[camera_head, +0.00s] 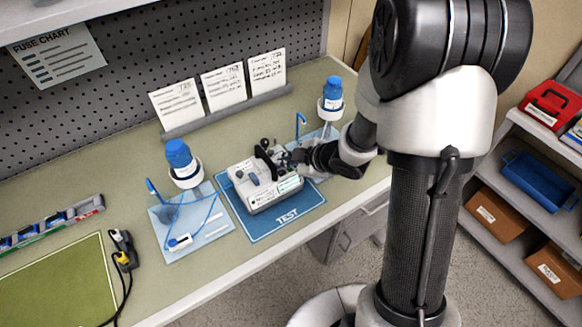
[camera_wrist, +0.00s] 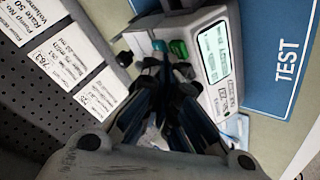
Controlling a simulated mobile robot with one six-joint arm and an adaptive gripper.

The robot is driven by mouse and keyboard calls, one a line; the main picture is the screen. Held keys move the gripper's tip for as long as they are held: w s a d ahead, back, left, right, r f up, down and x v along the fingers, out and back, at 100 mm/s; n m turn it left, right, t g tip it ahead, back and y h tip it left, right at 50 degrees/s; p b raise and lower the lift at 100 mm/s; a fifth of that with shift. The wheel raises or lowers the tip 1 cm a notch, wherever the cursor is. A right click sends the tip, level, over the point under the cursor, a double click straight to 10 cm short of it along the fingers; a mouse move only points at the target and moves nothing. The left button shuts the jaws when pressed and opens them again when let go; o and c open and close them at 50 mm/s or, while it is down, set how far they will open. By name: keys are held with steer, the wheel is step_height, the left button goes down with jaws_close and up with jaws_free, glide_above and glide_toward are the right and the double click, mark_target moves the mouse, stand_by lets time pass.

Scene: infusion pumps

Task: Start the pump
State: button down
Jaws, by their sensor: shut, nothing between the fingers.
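The pump (camera_head: 259,197) is a pale box on the blue TEST mat (camera_head: 287,224), with a blue knob and a lit label or screen on its front. In the wrist view the pump (camera_wrist: 196,24) shows a screen (camera_wrist: 214,54), a green button (camera_wrist: 179,49) and a teal button (camera_wrist: 158,46). My gripper (camera_head: 270,152) is shut and empty at the pump's back right. In the wrist view its fingertips (camera_wrist: 163,68) point at the area just by the buttons. I cannot tell whether they touch. The fingers hide part of the pump's side.
Blue-capped bottles stand left (camera_head: 181,160) and right (camera_head: 331,96) of the pump, with tubing on pale blue mats. Paper cards (camera_head: 222,86) stand in a rack behind. A green mat (camera_head: 62,290) and a cable (camera_head: 124,250) lie at left. Shelves with bins (camera_head: 538,180) are at right.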

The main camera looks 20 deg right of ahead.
mark_target(289, 170)
steer(key=shift+f+b, duration=0.4)
steer(key=shift+f, duration=0.1)
stand_by(0.3)
stand_by(0.4)
steer(key=shift+r+p, duration=0.9)
steer(key=shift+r, duration=0.1)
step_height(289, 170, up, 5)
steer(key=p, duration=0.4)
steer(key=shift+p, duration=0.35)
